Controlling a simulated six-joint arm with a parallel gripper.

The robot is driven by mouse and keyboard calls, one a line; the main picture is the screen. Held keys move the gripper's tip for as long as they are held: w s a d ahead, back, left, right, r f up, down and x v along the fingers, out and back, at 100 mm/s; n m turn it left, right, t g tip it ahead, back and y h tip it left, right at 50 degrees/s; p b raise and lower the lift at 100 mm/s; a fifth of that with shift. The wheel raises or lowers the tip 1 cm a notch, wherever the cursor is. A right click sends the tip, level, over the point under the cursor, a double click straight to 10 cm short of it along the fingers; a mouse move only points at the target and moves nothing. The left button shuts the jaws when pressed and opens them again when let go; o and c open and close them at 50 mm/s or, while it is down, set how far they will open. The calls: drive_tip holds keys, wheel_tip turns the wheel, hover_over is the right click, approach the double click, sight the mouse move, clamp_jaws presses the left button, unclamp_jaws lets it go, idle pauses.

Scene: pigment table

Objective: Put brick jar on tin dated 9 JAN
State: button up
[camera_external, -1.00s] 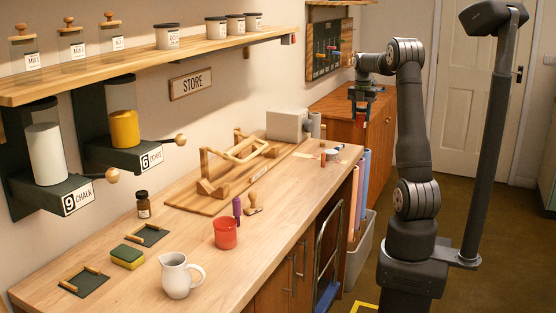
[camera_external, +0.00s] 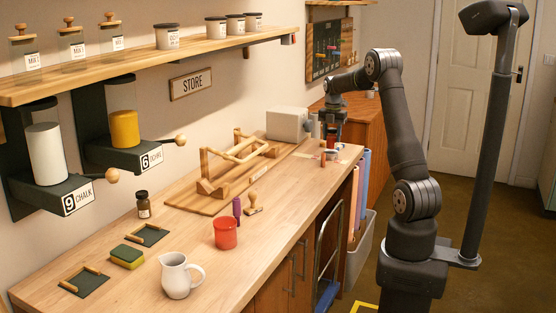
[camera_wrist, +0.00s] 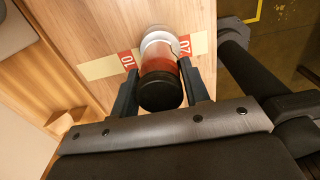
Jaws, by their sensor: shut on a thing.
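My gripper (camera_wrist: 157,88) is shut on the brick jar (camera_wrist: 164,62), a clear jar with a black lid and red-brown contents. In the wrist view the fingers flank its sides near the lid. A pale round shape (camera_wrist: 160,33) shows just past the jar's far end; I cannot tell whether it is part of the jar or a thing under it. In the external view my gripper (camera_external: 331,128) is over the far end of the bench, with the jar small and reddish below it. No label reading 9 JAN is legible in any view.
A pale strip with red number marks (camera_wrist: 101,67) lies on the bench (camera_external: 110,278) beneath the jar. A grey box (camera_external: 287,124) stands left of my gripper. A wooden rack, red cup (camera_external: 225,233) and white jug (camera_external: 176,276) stand nearer. Tins line the shelf (camera_external: 130,67).

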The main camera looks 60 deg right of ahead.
drive_tip(key=shift+f, duration=0.5)
drive_tip(key=shift+f, duration=0.1)
drive_tip(key=o, duration=1)
wheel_tip(320, 180, up, 12)
drive_tip(key=shift+r, duration=0.15)
